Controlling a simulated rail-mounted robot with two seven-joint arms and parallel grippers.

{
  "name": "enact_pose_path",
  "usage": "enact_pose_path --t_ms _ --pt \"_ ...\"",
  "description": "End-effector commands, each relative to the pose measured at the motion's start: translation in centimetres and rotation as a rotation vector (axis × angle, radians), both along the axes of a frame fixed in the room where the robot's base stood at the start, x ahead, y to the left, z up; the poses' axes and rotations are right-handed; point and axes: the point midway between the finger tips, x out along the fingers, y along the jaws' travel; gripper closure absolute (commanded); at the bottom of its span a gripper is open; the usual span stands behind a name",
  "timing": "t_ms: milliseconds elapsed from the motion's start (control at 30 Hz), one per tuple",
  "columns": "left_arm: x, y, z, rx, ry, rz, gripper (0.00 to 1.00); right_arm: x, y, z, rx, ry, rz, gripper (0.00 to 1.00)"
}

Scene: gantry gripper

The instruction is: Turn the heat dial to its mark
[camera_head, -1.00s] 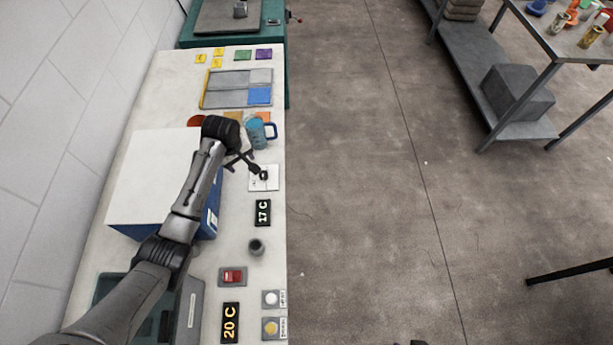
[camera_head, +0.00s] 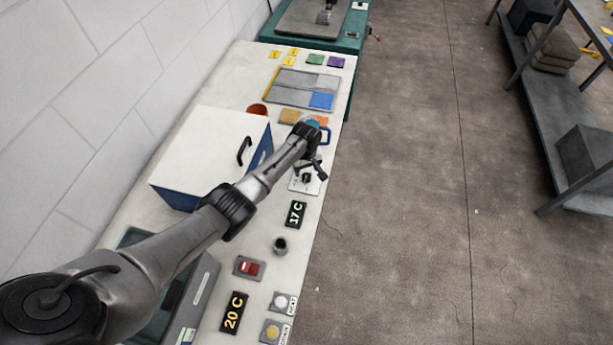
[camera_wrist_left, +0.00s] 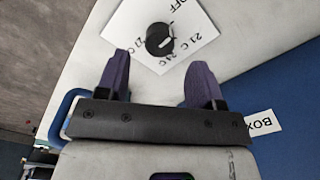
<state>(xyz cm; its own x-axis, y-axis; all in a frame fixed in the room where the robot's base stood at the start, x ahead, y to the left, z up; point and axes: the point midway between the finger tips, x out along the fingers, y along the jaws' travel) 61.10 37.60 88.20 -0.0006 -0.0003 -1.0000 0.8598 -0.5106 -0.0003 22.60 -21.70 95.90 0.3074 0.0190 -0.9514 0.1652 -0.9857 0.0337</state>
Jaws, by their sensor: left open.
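The heat dial (camera_wrist_left: 159,39) is a round black knob with a pale pointer line on a white plate (camera_wrist_left: 190,52). In the wrist view the plate carries the words OFF, 21 C and 24 C, with some lettering partly covered. In the head view the dial (camera_head: 306,179) sits on its plate near the bench's right edge. My left gripper (camera_wrist_left: 160,75) is open and empty, its two purple fingers pointing toward the dial and apart from it. In the head view the left gripper (camera_head: 315,168) is close by the dial, partly hidden by its wrist. My right gripper is not in view.
A white-topped blue box (camera_head: 215,150) with a black handle stands left of the dial.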

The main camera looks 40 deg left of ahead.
Motion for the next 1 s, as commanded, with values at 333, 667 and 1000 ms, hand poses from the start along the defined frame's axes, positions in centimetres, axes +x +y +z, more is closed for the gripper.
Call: enact_pose_path --t_ms 333,667,1000 --pt "0.0 -0.1 -3.7 -0.001 0.001 0.0 0.39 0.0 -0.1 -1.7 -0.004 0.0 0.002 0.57" --pt "0.0 -0.1 -4.1 0.0 0.0 -0.001 0.39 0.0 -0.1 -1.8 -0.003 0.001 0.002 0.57" --pt "0.0 -0.1 -4.1 0.0 0.0 -0.001 0.62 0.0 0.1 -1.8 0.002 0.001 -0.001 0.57"
